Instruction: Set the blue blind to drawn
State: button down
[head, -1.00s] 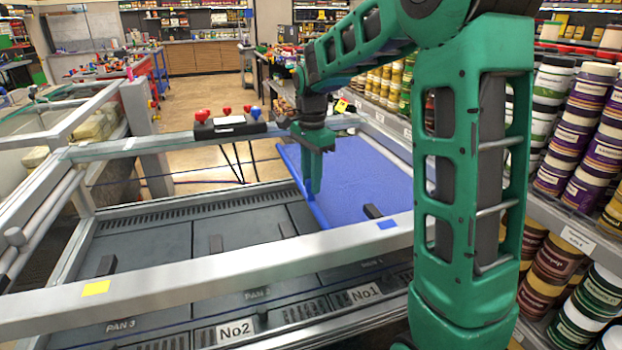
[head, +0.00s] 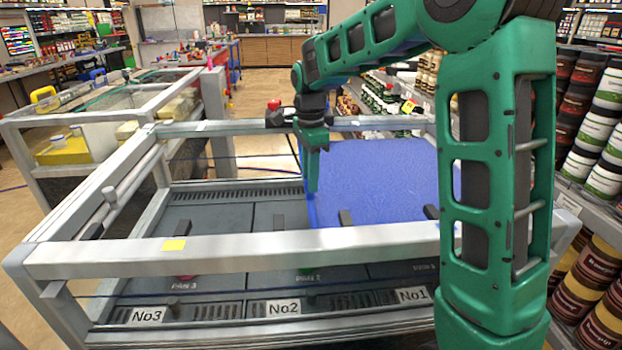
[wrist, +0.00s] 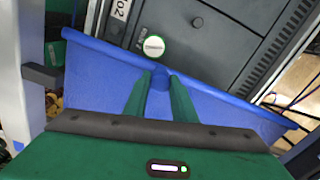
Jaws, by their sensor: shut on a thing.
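The blue blind (head: 375,185) is a flat sheet spread over the right part of a metal-framed bench with dark pans. Its leading edge is a blue bar (wrist: 105,53), lying crosswise in the wrist view. My gripper (head: 312,190) reaches down to that edge, near mid-bench. In the wrist view its green fingers (wrist: 160,82) close on a small blue piece at the middle of the bar. The blind covers much of the right end; the dark pans (head: 215,215) to the left are bare. My arm hides part of the blind's right side.
A metal front rail (head: 230,252) bearing a yellow note (head: 174,245) crosses before the pans. A dark box with a red knob (head: 274,104) sits on the back rail. Shelves of jars (head: 600,150) stand close on the right. Another framed bench (head: 110,125) is at the left.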

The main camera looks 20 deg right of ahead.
jog(key=shift+w+a+r, duration=0.2)
jog(key=shift+w+a, duration=0.05)
jog(key=shift+a, duration=0.1)
jog(key=c, duration=1.5)
grip_release()
jog(key=shift+o, duration=0.2)
jog(key=shift+f, duration=0.1)
jog(key=shift+s, duration=0.1)
jog(key=shift+d, duration=0.1)
notch_tip(320, 180, up, 11)
jog(key=shift+f, duration=0.15)
